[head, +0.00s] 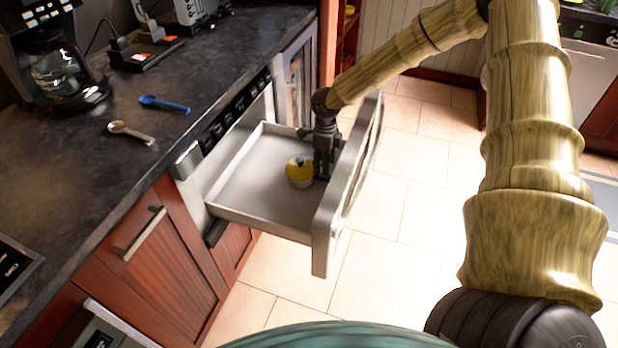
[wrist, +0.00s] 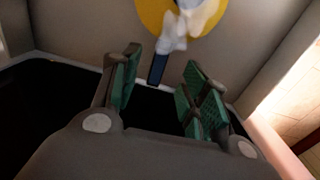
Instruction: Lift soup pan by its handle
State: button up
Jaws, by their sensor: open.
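The soup pan appears to be the small round yellow-and-white thing (head: 299,172) inside the open drawer. In the wrist view its yellow round part (wrist: 152,14) is cut by the top edge, with a white patch on it. A short dark blue bar, apparently its handle (wrist: 157,69), points toward my gripper. My gripper (head: 323,172) reaches down into the drawer, just right of the pan. In the wrist view my gripper (wrist: 161,62) is open, with green-padded fingers on either side of the bar. I cannot tell whether either finger touches it.
The microwave drawer (head: 250,201) is pulled out, its front panel (head: 329,222) standing right of my gripper. A dark counter (head: 85,177) holds a blue spoon (head: 165,104), a pale spoon (head: 131,132) and a coffee maker (head: 60,65). Tiled floor lies beyond the drawer.

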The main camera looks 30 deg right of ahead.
aim_at(323, 177)
jog(key=shift+f, duration=3.6)
jog(key=shift+c, duration=0.2)
grip_shut()
